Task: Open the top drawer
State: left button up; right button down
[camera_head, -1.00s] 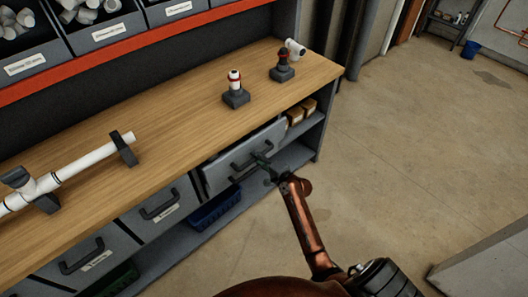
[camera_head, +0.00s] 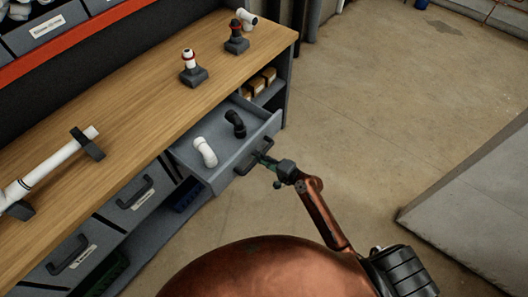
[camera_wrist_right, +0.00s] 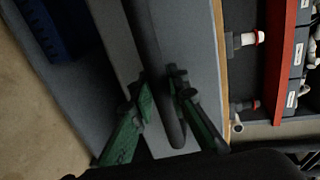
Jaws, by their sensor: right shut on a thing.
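The top drawer (camera_head: 216,176) is a grey drawer at the right part of the bench, under the wooden top. It stands pulled out, with a white pipe elbow (camera_head: 204,152) and a black elbow (camera_head: 235,123) inside. My right gripper (camera_head: 266,159) is shut on the drawer's dark bar handle (camera_head: 253,157). In the right wrist view, its green fingers (camera_wrist_right: 163,108) lie on both sides of the handle (camera_wrist_right: 150,45). My left gripper is not in view.
White pipe (camera_head: 55,163) lies in holders on the bench top (camera_head: 120,110). Two fittings (camera_head: 193,68) (camera_head: 237,38) stand on stands there. Two closed drawers (camera_head: 135,195) (camera_head: 72,260) are at the left. A blue bin (camera_head: 187,196) sits below. Open floor lies to the right.

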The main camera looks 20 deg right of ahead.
jog(key=shift+s+d+f, duration=0.1)
jog(key=shift+s, duration=0.2)
jog(key=c, duration=1.8)
grip_release()
jog(key=shift+c, duration=0.2)
jog(key=v, duration=1.2)
jog(key=shift+d, duration=0.1)
